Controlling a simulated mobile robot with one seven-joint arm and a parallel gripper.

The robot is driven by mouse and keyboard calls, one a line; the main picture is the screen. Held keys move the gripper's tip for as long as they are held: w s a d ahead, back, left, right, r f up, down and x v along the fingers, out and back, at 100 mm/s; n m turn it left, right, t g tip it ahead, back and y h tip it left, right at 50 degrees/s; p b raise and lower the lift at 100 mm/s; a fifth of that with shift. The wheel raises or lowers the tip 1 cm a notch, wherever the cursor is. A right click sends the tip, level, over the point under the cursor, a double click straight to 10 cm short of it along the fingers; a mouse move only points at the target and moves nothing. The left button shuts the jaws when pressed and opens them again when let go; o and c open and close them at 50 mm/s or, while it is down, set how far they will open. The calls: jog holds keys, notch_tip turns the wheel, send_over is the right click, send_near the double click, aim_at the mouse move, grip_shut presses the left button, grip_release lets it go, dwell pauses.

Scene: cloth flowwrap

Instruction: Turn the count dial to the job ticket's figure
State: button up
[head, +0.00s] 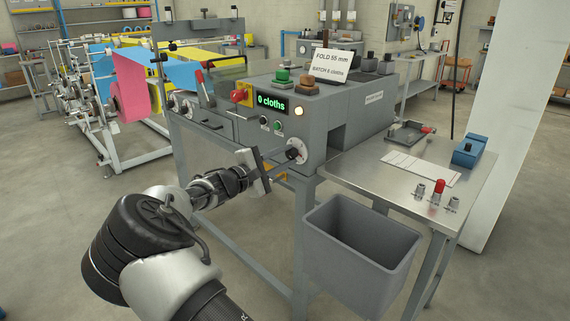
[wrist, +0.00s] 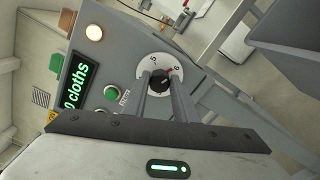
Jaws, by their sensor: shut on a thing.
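The job ticket (head: 330,66) stands on top of the grey machine and reads "FOLD 55 mm" and "BATCH 6 cloths". The count dial is a black knob (head: 292,154) on a round white plate on the machine's front; the knob also shows in the wrist view (wrist: 160,80). The figures 5 and 6 show on the plate (wrist: 151,63), with a small reddish mark by the 6; the rest is hidden. My gripper (head: 288,155) is shut on the knob, one finger on each side. The green display (head: 272,104) reads "0 cloths".
Green and black buttons and a lit lamp (head: 299,112) sit beside the display. A red and yellow switch (head: 242,94) is further left. A grey bin (head: 362,225) hangs below right of the dial, by a steel side table (head: 465,190).

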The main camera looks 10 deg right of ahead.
jog(key=shift+f+m+b, duration=0.15)
jog(key=shift+m+b, duration=0.4)
jog(key=shift+m, duration=0.25)
jog(key=o, duration=1)
jog(key=shift+o, duration=0.2)
jog(key=shift+a, duration=0.1)
jog(key=p+v, duration=0.3)
jog(key=v, duration=1.4)
jog(key=shift+s, duration=0.15)
